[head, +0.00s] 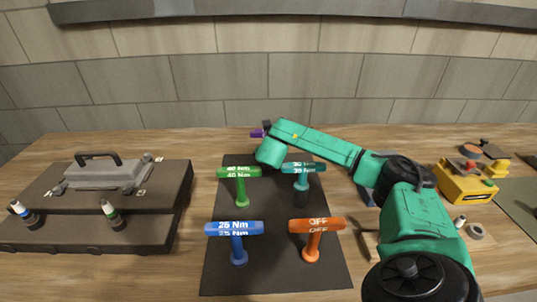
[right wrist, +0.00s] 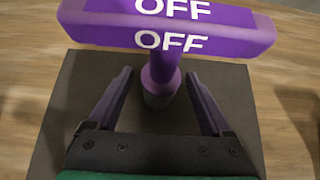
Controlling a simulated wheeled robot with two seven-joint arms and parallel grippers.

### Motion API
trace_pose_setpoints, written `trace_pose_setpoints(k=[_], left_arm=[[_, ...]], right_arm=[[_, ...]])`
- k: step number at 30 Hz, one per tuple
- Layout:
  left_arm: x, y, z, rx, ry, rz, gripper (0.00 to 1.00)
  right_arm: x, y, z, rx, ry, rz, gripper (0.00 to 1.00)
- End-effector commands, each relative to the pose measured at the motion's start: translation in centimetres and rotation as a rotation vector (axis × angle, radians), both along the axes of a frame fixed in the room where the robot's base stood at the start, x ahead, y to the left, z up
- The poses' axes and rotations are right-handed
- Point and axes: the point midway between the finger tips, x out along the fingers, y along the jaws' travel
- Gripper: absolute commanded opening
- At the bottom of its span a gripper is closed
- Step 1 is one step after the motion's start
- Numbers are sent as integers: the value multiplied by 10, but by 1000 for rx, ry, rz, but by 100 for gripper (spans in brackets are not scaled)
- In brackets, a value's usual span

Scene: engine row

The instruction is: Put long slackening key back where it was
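A purple T-handled key (right wrist: 165,25) marked OFF fills the top of the right wrist view. It appears upright, with its shaft running down towards a dark mat (right wrist: 75,115). My right gripper (right wrist: 158,74) is open, with one finger on each side of the shaft and gaps showing. In the head view my right gripper (head: 259,133) is at the far end of the mat (head: 275,281); only a small purple part shows there, and I cannot tell whether it is finger or key. An orange OFF key (head: 314,230) stands at the mat's front right. My left gripper is not in view.
A blue 25 Nm key (head: 236,230), a green 40 Nm key (head: 240,175) and a teal 30 Nm key (head: 303,172) stand on the mat. A dark case (head: 165,200) lies left. A yellow device (head: 466,188) stands right. The wall is behind.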

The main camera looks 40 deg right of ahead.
Motion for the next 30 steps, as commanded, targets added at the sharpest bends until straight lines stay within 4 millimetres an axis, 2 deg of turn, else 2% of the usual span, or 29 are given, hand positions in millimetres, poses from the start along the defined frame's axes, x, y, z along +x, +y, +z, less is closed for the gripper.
trace_pose_setpoints(k=[9, 11, 24, 30], left_arm=[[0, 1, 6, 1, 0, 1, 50], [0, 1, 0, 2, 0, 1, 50], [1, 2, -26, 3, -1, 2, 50], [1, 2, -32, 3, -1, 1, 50]], right_arm=[[0, 0, 5, 0, 0, 0, 84], [-4, 3, 6, -1, -1, 0, 84], [-57, 43, 54, -4, -1, 0, 84], [-73, 56, 71, -1, -1, -2, 84]])
